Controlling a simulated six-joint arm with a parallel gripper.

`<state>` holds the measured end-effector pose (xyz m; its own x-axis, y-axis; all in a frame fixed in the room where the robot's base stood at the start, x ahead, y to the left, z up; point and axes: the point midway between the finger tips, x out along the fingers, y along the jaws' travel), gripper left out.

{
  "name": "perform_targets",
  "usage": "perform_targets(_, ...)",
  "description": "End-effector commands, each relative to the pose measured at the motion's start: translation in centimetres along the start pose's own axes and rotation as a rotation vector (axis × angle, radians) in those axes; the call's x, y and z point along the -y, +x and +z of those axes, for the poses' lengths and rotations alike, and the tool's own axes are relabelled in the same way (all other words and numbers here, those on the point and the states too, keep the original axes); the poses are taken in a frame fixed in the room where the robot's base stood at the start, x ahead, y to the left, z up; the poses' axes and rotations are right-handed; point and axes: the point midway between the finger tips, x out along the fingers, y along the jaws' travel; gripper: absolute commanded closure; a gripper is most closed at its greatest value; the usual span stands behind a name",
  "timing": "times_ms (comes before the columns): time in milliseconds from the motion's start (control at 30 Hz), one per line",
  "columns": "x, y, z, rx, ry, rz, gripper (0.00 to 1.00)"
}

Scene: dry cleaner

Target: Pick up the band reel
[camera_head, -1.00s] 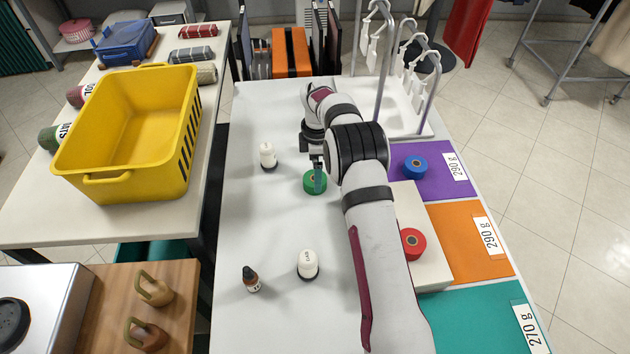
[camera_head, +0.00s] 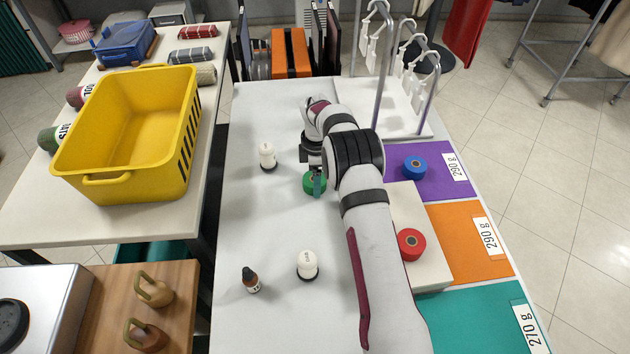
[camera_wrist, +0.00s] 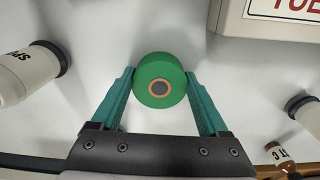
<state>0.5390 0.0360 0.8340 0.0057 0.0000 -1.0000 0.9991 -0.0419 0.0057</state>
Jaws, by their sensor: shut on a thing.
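The green band reel (camera_head: 309,183) is at the middle of the white table, under the end of my arm. In the wrist view the green reel (camera_wrist: 160,80) sits between the two teal fingers of my gripper (camera_wrist: 160,92), its hub facing the camera. My gripper (camera_head: 317,184) is shut on the green reel, one finger on each side. Whether the reel touches the table is hard to tell. A blue reel (camera_head: 414,168) lies on the purple mat (camera_head: 436,157). A red reel (camera_head: 411,244) lies on a pale box (camera_head: 432,272).
A white bottle (camera_head: 268,156) stands left of the reel. Another white bottle (camera_head: 307,265) and a brown bottle (camera_head: 251,280) stand nearer the front. A hanger rack (camera_head: 402,112) stands at the back right. Orange (camera_head: 465,235) and teal (camera_head: 480,318) mats line the right edge.

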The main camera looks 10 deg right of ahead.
Motion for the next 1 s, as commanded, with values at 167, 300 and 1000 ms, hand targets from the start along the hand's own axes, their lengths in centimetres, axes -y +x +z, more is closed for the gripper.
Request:
perform_targets(167,-0.1,-0.7,0.0,0.0,0.0,0.002,0.79)
perform_targets(300,-0.1,-2.6,0.0,0.0,-0.002,0.004,0.79)
perform_targets(1000,5.4,-11.4,11.5,0.001,0.008,0.001,0.79)
